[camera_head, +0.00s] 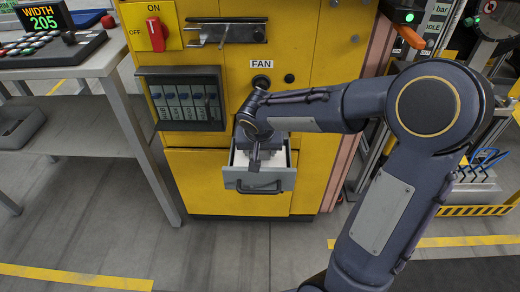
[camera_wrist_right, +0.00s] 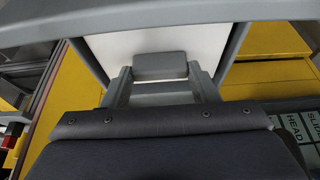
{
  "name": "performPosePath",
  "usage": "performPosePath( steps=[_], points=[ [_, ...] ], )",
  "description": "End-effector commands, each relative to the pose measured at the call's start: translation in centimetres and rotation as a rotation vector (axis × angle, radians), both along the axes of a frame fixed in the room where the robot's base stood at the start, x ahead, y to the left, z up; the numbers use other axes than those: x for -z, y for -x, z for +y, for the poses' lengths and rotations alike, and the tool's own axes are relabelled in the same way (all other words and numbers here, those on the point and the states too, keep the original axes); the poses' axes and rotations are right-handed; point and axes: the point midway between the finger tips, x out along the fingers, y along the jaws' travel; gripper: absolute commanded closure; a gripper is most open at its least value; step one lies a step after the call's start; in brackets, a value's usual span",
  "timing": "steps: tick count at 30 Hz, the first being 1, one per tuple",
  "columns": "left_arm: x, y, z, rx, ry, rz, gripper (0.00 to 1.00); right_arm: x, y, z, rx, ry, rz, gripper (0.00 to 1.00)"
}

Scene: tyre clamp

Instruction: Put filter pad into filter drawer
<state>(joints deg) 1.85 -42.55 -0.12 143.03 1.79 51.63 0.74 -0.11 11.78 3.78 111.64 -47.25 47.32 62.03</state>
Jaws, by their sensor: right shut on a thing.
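The filter drawer (camera_head: 276,180) is pulled out of the yellow cabinet, a grey box with a handle on its front. The white filter pad (camera_head: 283,158) shows inside the drawer's rim on both sides of my right gripper (camera_head: 255,157). In the right wrist view the pad (camera_wrist_right: 112,50) is a flat white sheet framed by the grey drawer walls (camera_wrist_right: 236,45). There my right gripper (camera_wrist_right: 161,82) is shut on a grey block on the pad. The gripper hides part of the pad, and I cannot tell whether it rests on the drawer bottom. My left gripper is not in view.
The yellow cabinet (camera_head: 190,180) has a FAN knob (camera_head: 261,82) above the drawer and a rack of grey cartridges (camera_head: 185,103) at left. A table with a control panel (camera_head: 50,48) stands left. A pinkish post (camera_head: 345,150) stands right of the cabinet. Floor before the drawer is clear.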

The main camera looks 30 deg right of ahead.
Motion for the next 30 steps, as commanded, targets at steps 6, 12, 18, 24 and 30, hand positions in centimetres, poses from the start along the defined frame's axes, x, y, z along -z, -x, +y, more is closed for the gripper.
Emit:
performPosePath(
  steps=[6,12,18,24,30],
  points=[
    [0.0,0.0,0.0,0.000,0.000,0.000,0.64,0.0,0.0,0.0,0.000,0.000,0.000,0.36],
    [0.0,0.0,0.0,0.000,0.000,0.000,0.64,0.0,0.0,0.0,0.000,0.000,0.000,0.21],
    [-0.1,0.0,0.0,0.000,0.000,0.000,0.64,-0.2,0.0,0.0,0.000,0.000,0.000,0.21],
    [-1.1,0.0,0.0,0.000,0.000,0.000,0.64,-2.7,0.8,0.5,0.000,-0.001,-0.004,0.21],
    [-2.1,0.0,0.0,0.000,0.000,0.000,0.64,-5.8,1.9,1.2,-0.001,-0.001,-0.004,0.21]
  ],
)
